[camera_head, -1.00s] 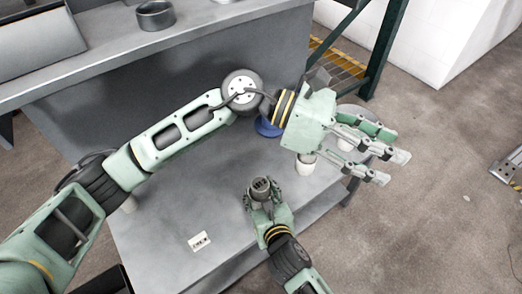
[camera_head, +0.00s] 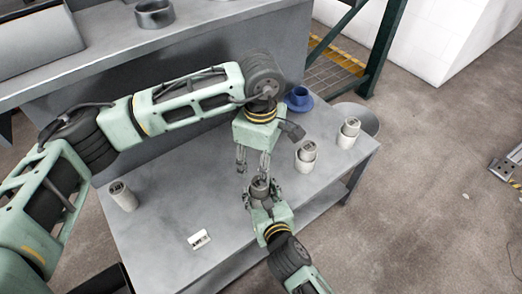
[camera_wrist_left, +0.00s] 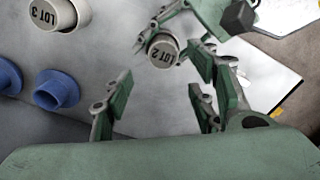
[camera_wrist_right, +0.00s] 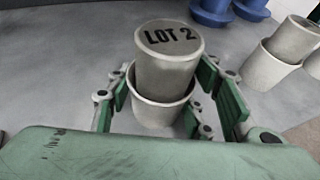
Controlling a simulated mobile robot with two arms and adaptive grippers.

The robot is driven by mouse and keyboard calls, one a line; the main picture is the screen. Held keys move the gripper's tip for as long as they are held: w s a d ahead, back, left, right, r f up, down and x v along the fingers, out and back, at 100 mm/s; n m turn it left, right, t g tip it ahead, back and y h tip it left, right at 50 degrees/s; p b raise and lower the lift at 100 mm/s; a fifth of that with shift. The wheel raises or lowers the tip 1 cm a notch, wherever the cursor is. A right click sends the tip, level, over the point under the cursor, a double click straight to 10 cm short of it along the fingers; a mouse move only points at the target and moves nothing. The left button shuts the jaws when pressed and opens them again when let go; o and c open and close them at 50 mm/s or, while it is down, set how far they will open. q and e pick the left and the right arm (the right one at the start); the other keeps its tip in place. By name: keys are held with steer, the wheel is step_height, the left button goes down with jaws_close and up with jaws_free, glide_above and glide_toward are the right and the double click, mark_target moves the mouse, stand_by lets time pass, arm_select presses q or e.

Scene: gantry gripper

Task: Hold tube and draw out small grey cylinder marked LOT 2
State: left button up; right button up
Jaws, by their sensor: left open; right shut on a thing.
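The small grey cylinder marked LOT 2 (camera_wrist_right: 168,58) stands upright in a white tube (camera_wrist_right: 158,112), its upper part showing above the rim. My right gripper (camera_wrist_right: 157,100) is shut around the tube; in the head view it is at the table's middle (camera_head: 261,196). My left gripper (camera_head: 252,168) is open and empty, pointing down just behind and above the cylinder. In the left wrist view the LOT 2 cylinder (camera_wrist_left: 163,53) lies beyond the left gripper's open fingers (camera_wrist_left: 160,90), apart from them.
Two more white tubes with grey cylinders stand on the right of the table (camera_head: 306,157) (camera_head: 348,134); another (camera_head: 123,196) stands at left. One cylinder reads LOT 3 (camera_wrist_left: 55,13). A blue cup (camera_head: 298,96) is at the back. A white label card (camera_head: 199,239) lies in front.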

arm_select(q)
step_height(320, 180, down, 8)
steer(key=shift+f, duration=0.1)
steer(key=shift+c, duration=0.6)
jaws_close()
steer(key=shift+w+r, duration=0.1)
steer(key=shift+r, duration=1.2)
arm_select(e)
steer(key=shift+f, duration=0.1)
arm_select(q)
steer(key=shift+r, duration=0.4)
steer(key=shift+r, duration=1.35)
steer(key=shift+r, duration=0.2)
